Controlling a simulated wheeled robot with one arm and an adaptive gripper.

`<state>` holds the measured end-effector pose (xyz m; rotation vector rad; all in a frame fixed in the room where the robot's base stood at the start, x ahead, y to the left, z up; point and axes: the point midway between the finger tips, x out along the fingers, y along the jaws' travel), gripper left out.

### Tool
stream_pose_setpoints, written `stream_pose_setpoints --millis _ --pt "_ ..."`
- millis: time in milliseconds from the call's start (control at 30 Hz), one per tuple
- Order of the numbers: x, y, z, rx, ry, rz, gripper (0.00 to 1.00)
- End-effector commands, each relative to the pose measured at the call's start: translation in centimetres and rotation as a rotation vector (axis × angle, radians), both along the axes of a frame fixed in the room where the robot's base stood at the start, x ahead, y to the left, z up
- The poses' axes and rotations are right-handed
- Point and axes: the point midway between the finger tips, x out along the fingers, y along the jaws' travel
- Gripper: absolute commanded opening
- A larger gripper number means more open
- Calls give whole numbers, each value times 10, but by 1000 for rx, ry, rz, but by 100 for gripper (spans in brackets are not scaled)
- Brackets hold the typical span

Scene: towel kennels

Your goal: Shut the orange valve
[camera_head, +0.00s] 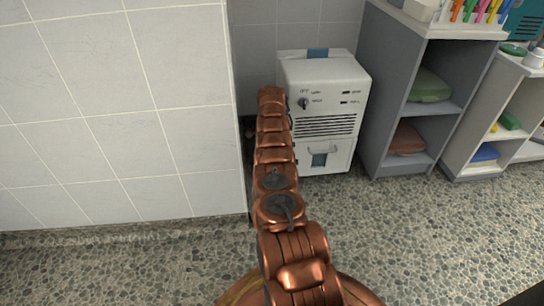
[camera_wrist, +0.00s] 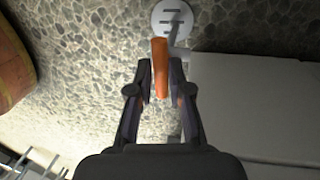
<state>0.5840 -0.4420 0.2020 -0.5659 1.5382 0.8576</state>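The orange valve (camera_wrist: 161,68) shows in the wrist view as a narrow upright orange handle beside a grey pipe. My gripper (camera_wrist: 161,76) has one dark finger on each side of the handle. The fingers stand apart, and a thin gap seems to show on the left; whether the right finger touches the handle I cannot tell. In the head view my copper arm reaches away toward the left side of a white machine (camera_head: 322,88). The valve and my gripper are hidden there behind the arm.
In the wrist view a round slotted plate (camera_wrist: 172,18) lies just beyond the handle, and a pale panel (camera_wrist: 255,95) fills the right. A tiled wall (camera_head: 120,110) stands left of my arm. Grey shelves (camera_head: 385,95) stand right. The pebbled floor (camera_head: 430,240) is clear.

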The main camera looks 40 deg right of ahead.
Motion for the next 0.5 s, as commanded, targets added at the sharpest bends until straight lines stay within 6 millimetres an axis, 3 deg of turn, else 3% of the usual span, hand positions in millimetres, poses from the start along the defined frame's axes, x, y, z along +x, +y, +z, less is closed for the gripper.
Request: stream_pose_setpoints --millis 200,500 --pt "0 0 0 0 -1 1 41" --pt "1 1 1 -1 -2 3 41"
